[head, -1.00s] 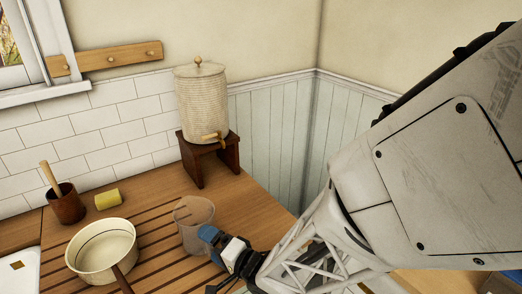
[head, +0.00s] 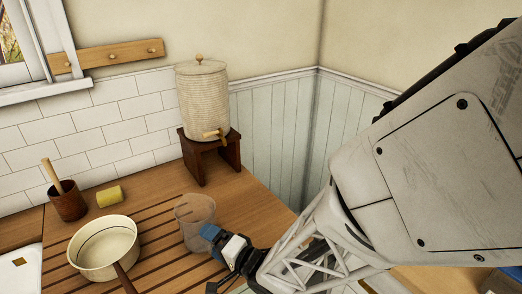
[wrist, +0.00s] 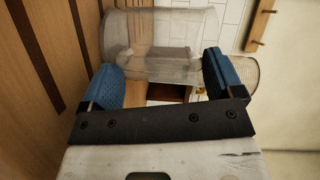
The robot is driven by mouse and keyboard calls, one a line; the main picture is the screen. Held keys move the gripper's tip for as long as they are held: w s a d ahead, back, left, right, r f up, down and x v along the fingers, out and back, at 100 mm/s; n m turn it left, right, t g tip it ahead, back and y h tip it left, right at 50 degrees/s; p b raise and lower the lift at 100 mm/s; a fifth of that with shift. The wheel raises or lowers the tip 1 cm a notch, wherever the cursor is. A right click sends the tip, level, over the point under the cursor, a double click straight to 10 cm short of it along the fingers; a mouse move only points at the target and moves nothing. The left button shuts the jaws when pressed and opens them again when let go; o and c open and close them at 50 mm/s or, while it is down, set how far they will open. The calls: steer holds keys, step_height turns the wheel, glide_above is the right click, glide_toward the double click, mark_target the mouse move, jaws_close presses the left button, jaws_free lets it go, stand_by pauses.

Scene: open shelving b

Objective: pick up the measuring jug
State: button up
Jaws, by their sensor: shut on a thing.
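The measuring jug (head: 195,219) is a clear, see-through vessel standing at the right part of the grooved wooden counter. It also shows in the wrist view (wrist: 160,42), between the blue finger pads. My gripper (head: 210,233) is at the near right side of the jug. The jug looks upright in the head view. I cannot tell whether its base is lifted off the counter.
A cream saucepan (head: 103,247) stands left of the jug. A brown pot with a wooden tool (head: 68,203) and a yellow cylinder (head: 109,196) are behind it. A ribbed dispenser (head: 202,104) stands on a dark wooden stand (head: 218,157) behind the jug.

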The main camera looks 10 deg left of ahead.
steer(key=shift+r, duration=0.2)
steer(key=s+d+r, duration=0.4)
steer(key=s+d, duration=0.7)
steer(key=shift+s+r, duration=0.25)
steer(key=shift+r, duration=0.1)
stand_by(0.5)
steer(key=shift+a, duration=0.1)
stand_by(0.8)
